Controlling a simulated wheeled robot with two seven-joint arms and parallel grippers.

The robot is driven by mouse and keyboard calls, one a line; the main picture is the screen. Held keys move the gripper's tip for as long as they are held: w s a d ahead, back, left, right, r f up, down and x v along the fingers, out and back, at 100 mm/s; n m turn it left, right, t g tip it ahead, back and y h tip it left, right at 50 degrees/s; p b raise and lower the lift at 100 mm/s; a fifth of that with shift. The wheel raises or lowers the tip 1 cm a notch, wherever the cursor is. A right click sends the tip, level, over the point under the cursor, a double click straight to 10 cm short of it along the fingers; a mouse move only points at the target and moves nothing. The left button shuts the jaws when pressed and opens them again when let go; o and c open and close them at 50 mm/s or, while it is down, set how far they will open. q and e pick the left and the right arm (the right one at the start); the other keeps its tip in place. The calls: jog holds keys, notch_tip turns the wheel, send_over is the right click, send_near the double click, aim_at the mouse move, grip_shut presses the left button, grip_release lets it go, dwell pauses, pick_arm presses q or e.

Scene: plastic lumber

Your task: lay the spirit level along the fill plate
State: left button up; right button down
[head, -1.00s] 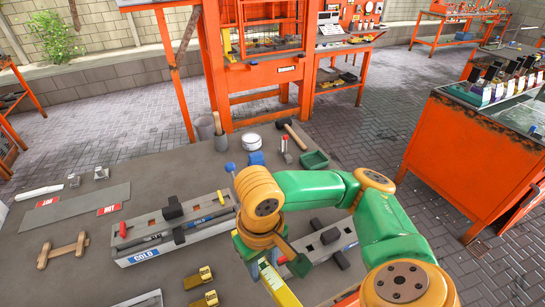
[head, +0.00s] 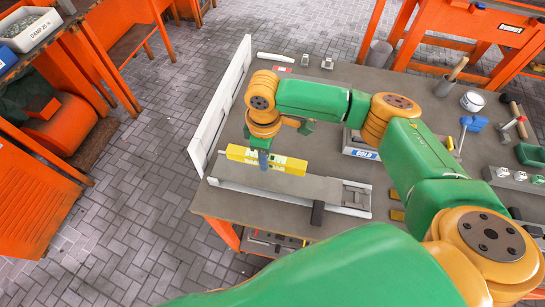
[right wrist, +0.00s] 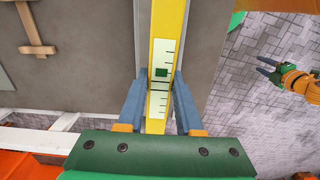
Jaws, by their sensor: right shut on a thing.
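The yellow spirit level (head: 290,164) is in my right gripper (head: 264,160), which is shut around its middle. In the right wrist view the level (right wrist: 167,18) runs lengthwise between the blue fingers (right wrist: 158,95), its white scale and green vial facing up. The grey fill plate (head: 285,187) lies at the table's front left. The level is roughly parallel to the plate's long side, near its far edge; I cannot tell whether they touch. My left gripper (right wrist: 265,68) shows in the right wrist view, open and empty, over the paving; the head view does not show it.
A tall white board (head: 215,112) stands along the table's left edge, close to the level. A mould (head: 360,146) is partly hidden behind my right arm. A wooden tool (right wrist: 37,30) lies on the table.

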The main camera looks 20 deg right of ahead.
jog(key=shift+w+a+n, duration=0.3)
jog(key=shift+w+a, duration=0.1)
jog(key=shift+s+d+r, duration=0.1)
jog(key=shift+s+d, duration=0.3)
jog(key=shift+d, duration=0.3)
jog(key=f, duration=0.2)
jog(key=f+b, duration=0.1)
jog(key=f, duration=0.1)
jog(key=f+b, duration=0.1)
jog(key=f, duration=0.1)
jog(key=shift+w+a, duration=0.1)
jog(key=shift+a, duration=0.15)
jog(key=shift+f, duration=0.5)
pick_arm(q)
jog(key=shift+s+f, duration=0.1)
jog(key=shift+f, duration=0.8)
jog(key=shift+r, duration=0.35)
jog(key=shift+p, duration=0.3)
